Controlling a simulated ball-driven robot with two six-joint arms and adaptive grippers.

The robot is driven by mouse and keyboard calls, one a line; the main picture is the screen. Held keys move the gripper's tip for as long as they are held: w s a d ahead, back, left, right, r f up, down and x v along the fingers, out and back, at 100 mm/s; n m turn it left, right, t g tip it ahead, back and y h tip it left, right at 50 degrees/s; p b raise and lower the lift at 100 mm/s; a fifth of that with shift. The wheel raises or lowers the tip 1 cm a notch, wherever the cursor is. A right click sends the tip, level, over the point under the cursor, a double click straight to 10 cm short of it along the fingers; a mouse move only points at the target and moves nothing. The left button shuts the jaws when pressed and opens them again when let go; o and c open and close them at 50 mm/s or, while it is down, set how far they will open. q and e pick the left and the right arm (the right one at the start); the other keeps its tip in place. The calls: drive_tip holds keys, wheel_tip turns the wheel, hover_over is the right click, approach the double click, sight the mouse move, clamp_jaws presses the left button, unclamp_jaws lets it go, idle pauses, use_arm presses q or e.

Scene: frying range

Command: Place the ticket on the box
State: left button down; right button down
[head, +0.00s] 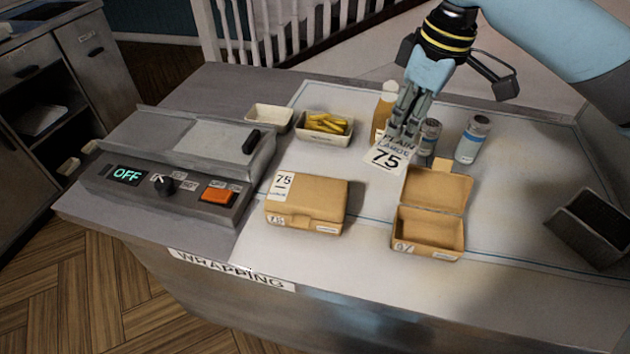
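My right gripper (403,128) comes in from the upper right, fingers pointing down. It is shut on a white ticket (386,158) printed "PLAIN", a partly blurred second line and "75". The ticket is tilted, and the fingers cover part of its upper edge. It is behind and left of an open cardboard box (428,235), whose lid stands up and whose inside looks empty. A closed cardboard box (315,195) is to the left, with a white "75" ticket (281,186) on its lid's left side. My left gripper is not in view.
A control unit (205,185) reading "OFF" stands left on the counter. Behind are a tray of yellow pieces (325,138), an empty tray (270,117), a bottle (381,112) and two shakers. A dark-lined holder (590,225) is at right. The front counter is clear.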

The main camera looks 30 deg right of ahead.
drive_tip(key=p, duration=0.1)
hover_over(327, 178)
drive_tip(key=f, duration=0.6)
drive_tip(key=shift+s+f, duration=0.3)
drive_tip(key=shift+f, duration=0.1)
wheel_tip(327, 178, down, 4)
drive_tip(key=shift+f+p, duration=0.1)
drive_tip(key=shift+p, duration=0.45)
drive_tip(key=c, duration=1.5)
unclamp_jaws()
drive_tip(key=r, duration=0.4)
drive_tip(key=s+r, duration=0.1)
drive_tip(key=r, duration=0.3)
drive_tip(key=r+b, duration=0.1)
drive_tip(key=r, duration=0.3)
drive_tip(key=shift+s+d, duration=0.3)
drive_tip(key=shift+d, duration=0.1)
